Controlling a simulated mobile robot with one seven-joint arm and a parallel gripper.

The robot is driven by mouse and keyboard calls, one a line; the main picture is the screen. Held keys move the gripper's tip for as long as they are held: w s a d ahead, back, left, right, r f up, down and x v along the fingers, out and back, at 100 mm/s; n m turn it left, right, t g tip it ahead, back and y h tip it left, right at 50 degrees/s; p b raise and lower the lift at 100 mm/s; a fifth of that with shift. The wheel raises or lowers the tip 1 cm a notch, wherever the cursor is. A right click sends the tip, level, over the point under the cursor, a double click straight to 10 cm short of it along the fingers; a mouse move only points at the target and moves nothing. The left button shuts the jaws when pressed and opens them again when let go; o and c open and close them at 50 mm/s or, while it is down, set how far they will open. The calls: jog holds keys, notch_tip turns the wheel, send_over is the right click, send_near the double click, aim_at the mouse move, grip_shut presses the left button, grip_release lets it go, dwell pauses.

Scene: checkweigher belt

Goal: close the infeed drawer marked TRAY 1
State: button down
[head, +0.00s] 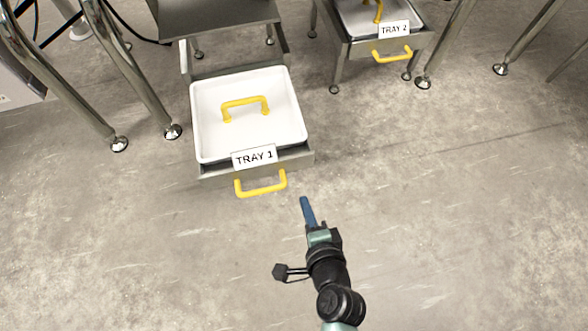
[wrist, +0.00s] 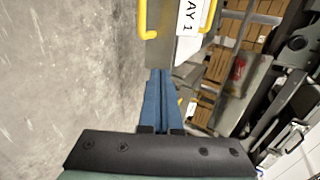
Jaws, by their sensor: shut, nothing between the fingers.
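The drawer marked TRAY 1 (head: 212,175) is pulled out toward me in the head view. It holds a white tray (head: 211,118) with a yellow handle inside, and its front has a yellow handle (head: 261,186) below the label. My gripper (head: 306,203) is shut and empty, a little to the right of the drawer front and nearer to me. In the wrist view, my blue fingers (wrist: 160,80) point at the drawer front (wrist: 165,52), with the yellow front handle (wrist: 147,15) off to the left. Whether the fingertips touch the front is not clear.
A second drawer marked TRAY 2 (head: 394,30) stands at the upper right, also with a yellow handle (head: 393,54). Metal legs (head: 140,75) stand left of the first drawer. The floor around my gripper is clear. Shelves with cardboard boxes (wrist: 240,35) show in the wrist view.

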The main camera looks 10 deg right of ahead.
jog(key=b, duration=0.5)
send_near(291, 161)
notch_tip(291, 161, down, 4)
jog(key=w, duration=0.2)
jog(key=shift+w+r, duration=0.2)
jog(key=shift+w, duration=0.4)
jog(key=shift+w+r, duration=0.15)
jog(key=shift+w, duration=0.45)
jog(key=shift+w+r+b, duration=0.15)
jog(key=shift+w+b, duration=0.3)
jog(key=shift+w, duration=0.15)
